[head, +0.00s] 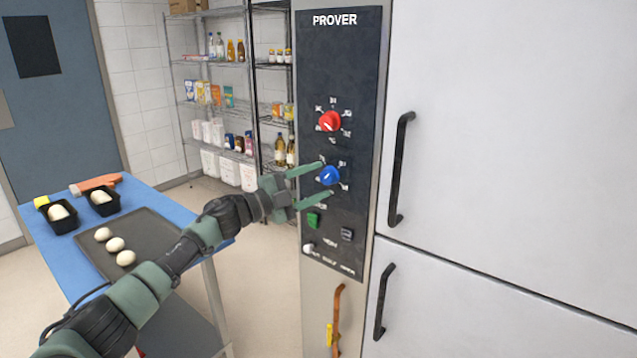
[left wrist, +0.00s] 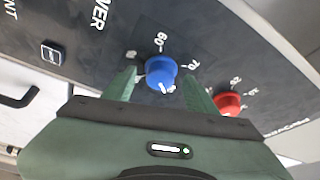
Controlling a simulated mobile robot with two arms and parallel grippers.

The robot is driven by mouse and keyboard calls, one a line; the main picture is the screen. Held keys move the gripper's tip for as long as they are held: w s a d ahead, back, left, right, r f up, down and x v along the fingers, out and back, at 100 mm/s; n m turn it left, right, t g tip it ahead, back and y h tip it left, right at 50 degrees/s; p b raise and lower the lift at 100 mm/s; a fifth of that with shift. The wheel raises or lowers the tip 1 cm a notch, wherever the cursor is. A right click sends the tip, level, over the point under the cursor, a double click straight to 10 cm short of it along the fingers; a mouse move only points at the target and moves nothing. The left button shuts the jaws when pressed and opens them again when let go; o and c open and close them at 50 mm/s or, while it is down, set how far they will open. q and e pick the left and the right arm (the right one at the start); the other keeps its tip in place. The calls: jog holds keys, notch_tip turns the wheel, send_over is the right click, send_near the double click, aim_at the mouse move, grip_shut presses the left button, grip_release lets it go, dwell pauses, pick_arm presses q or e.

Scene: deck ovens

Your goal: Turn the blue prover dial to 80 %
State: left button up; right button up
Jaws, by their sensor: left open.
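The blue prover dial (head: 329,175) sits on the dark panel marked PROVER (head: 352,65), below the red dial (head: 330,121). My left gripper (head: 326,180) is open, with one finger above and one below the blue dial. In the left wrist view the blue dial (left wrist: 161,70) lies between the two fingers (left wrist: 159,80); I cannot tell whether they touch it. Marks reading 60 and 70 show beside it. A white mark shows on its face, but its exact setting is too small to tell. My right gripper is not in view.
A green button (head: 312,220) and a dark switch (head: 347,234) are below the dial. Black door handles (head: 400,168) stick out at right. A blue table (head: 50,262) with a tray (head: 150,235) and dough pieces stands at left. Wire shelves (head: 215,105) stand behind.

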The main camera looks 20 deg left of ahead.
pick_arm(q)
jog(key=r+b+v, duration=0.1)
jog(key=v, duration=0.5)
jog(key=shift+s+a+f+b, duration=0.25)
jog(key=shift+f+b, duration=0.1)
jog(key=shift+f, duration=0.15)
